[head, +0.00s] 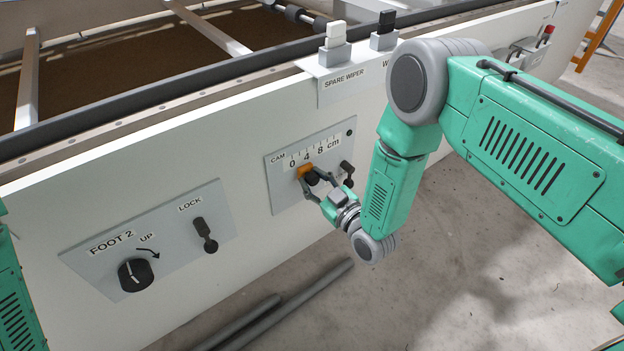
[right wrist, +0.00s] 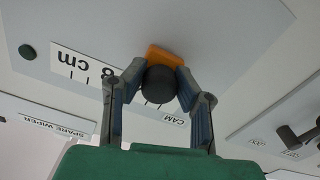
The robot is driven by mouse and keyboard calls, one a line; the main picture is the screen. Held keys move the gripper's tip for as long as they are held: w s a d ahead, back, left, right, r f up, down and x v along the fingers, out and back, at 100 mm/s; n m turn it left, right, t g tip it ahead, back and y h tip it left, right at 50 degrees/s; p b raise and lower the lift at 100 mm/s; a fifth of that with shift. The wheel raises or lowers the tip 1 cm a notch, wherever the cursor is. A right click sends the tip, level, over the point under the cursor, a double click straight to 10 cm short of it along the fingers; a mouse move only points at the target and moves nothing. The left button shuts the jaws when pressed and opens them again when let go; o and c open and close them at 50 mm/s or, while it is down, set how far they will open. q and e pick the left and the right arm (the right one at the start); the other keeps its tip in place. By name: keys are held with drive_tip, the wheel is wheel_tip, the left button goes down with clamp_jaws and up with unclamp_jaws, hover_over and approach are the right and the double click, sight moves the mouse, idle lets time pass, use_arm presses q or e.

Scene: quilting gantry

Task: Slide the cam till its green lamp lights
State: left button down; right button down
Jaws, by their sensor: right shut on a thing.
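The cam is an orange slider with a dark round knob (head: 305,170) on a grey panel marked CAM, below a scale reading 0, 4, 8 cm. The orange part stands near the 4 in the head view. My right gripper (head: 314,180) is shut on the cam's knob. In the right wrist view, its two fingers (right wrist: 161,84) press the knob (right wrist: 158,85) from both sides, with the orange part (right wrist: 165,56) behind it. The lamp (head: 349,133) at the panel's upper right corner is dark green and looks unlit. My left gripper is out of view.
A small black lever (head: 346,172) sits close right of the cam. To the left is a panel with a FOOT 2 knob (head: 135,274) and a LOCK lever (head: 205,236). A SPARE WIPER holder (head: 336,54) stands on the ledge above. Grey pipes (head: 290,310) lie on the floor.

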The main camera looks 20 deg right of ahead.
drive_tip(key=shift+w+d+r, duration=0.1)
drive_tip(key=shift+w+d, duration=0.05)
drive_tip(key=shift+d, duration=0.35)
drive_tip(key=c, duration=1.2)
unclamp_jaws()
drive_tip(key=v, duration=1.2)
drive_tip(key=shift+f, duration=0.25)
